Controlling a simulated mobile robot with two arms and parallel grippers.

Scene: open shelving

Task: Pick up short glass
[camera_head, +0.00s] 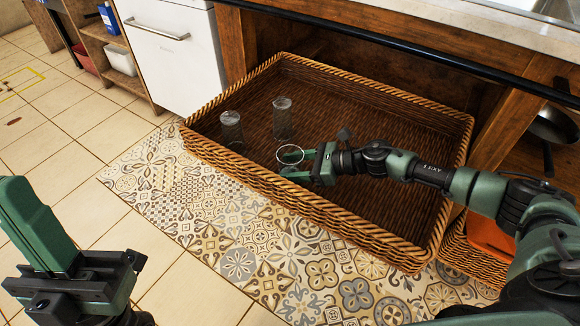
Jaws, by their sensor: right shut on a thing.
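A short clear glass (290,154) is in the wicker basket's space, its pale round rim showing between the fingers of my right gripper (298,163). My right gripper is shut on this glass; the glass's lower part is hard to make out against the wicker. I cannot tell whether it touches the basket floor. Two more clear glasses, a left one (231,128) and a back one (283,117), stand upright in the basket, apart from the gripper. My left gripper (36,226) is at the lower left, away from the basket; its jaw opening is unclear.
The large wicker basket (325,207) has raised walls around the glasses and sits partly under a wooden counter (235,40). A smaller basket (470,258) with an orange item (490,238) is at the right. Patterned floor (240,262) in front is clear.

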